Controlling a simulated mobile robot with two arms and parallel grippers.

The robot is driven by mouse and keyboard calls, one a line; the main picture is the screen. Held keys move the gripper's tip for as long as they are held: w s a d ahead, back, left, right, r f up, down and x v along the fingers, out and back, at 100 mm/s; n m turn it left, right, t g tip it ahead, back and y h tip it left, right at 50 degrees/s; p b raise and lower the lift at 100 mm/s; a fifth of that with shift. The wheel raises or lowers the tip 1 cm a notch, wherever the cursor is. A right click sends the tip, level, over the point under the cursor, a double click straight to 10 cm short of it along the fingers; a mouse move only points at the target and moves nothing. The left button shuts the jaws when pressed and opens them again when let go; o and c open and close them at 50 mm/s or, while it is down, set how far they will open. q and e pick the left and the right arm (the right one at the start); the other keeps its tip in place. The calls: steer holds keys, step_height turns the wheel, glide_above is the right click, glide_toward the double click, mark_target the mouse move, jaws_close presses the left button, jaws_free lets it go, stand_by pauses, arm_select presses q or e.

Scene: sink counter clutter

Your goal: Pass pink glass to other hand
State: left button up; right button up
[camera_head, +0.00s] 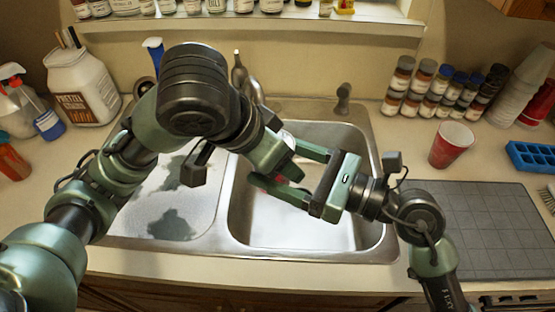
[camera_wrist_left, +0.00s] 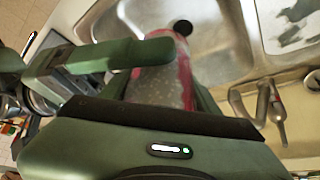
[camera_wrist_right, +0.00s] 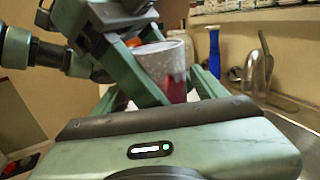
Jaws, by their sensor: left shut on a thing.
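The pink glass (camera_wrist_left: 160,88) is a speckled, pale grey cup with pink-red areas. In the right wrist view it (camera_wrist_right: 165,62) shows its pale rim upward and its pink lower part between fingers. My left gripper (camera_head: 283,160) is shut on the glass above the sink. My right gripper (camera_head: 277,166) comes from the right with its fingers apart, one on each side of the glass. I cannot tell whether they touch it. In the head view the arms and fingers hide most of the glass.
The double sink (camera_head: 340,232) lies below both grippers, with a faucet (camera_head: 246,82) behind. A red cup (camera_head: 451,144), spice jars (camera_head: 411,96) and a blue tray (camera_head: 530,157) stand right. A white tub (camera_head: 82,86) and bottles stand left. The grey mat (camera_head: 485,230) is bare.

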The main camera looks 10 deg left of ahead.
steer(key=shift+o, duration=0.8)
steer(key=shift+s+d, duration=0.1)
steer(key=shift+d, duration=0.15)
steer(key=v, duration=1.1)
steer(key=shift+d, duration=0.25)
steer(key=shift+c, duration=0.3)
step_height(320, 180, down, 4)
steer(key=s+m+t+h, duration=0.1)
steer(key=m+t+h, duration=0.15)
steer(key=t, duration=0.25)
arm_select(q)
steer(key=w+d+f+m+g+h, duration=0.1)
steer(key=w+d+f+m, duration=0.3)
steer(key=f, duration=0.1)
steer(key=shift+m+g+h, duration=0.3)
steer(key=shift+g, duration=0.1)
arm_select(e)
steer(key=w+a+f+m+t, duration=0.1)
steer(key=w+a+m, duration=0.1)
steer(key=w+a, duration=0.5)
steer(key=shift+w+a+f+h, duration=0.2)
steer(key=shift+a+h, duration=0.15)
steer(key=shift+a, duration=0.2)
